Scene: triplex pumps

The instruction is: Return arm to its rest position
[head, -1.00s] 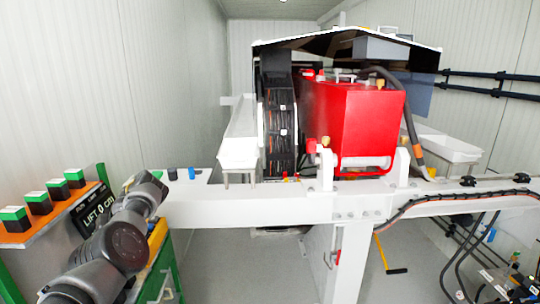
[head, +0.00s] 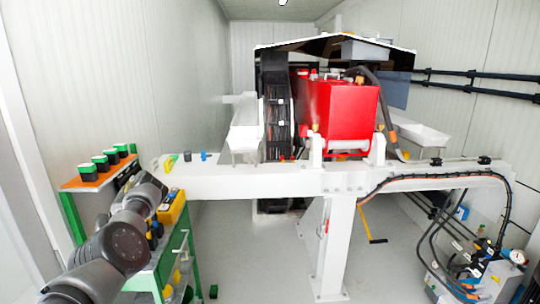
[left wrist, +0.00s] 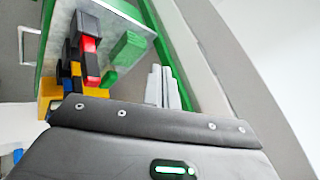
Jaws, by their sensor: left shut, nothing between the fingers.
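My left arm (head: 118,245) comes in from the lower left in the head view, extended beside the green workbench. Its far end is near the shelf and the yellow bin, and the fingers cannot be made out there. In the left wrist view the dark gripper body with a green light fills the bottom. The pale fingers of my left gripper (left wrist: 164,75) stick out above it, close together and empty. My right gripper is in neither view.
An orange shelf (head: 75,185) with several green-topped blocks is at the left. A yellow bin (head: 178,209) sits on the green-framed workbench (head: 193,250). A white beam (head: 250,182) crosses ahead, below the red pump (head: 335,110). A hydraulic unit (head: 495,280) stands at the lower right.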

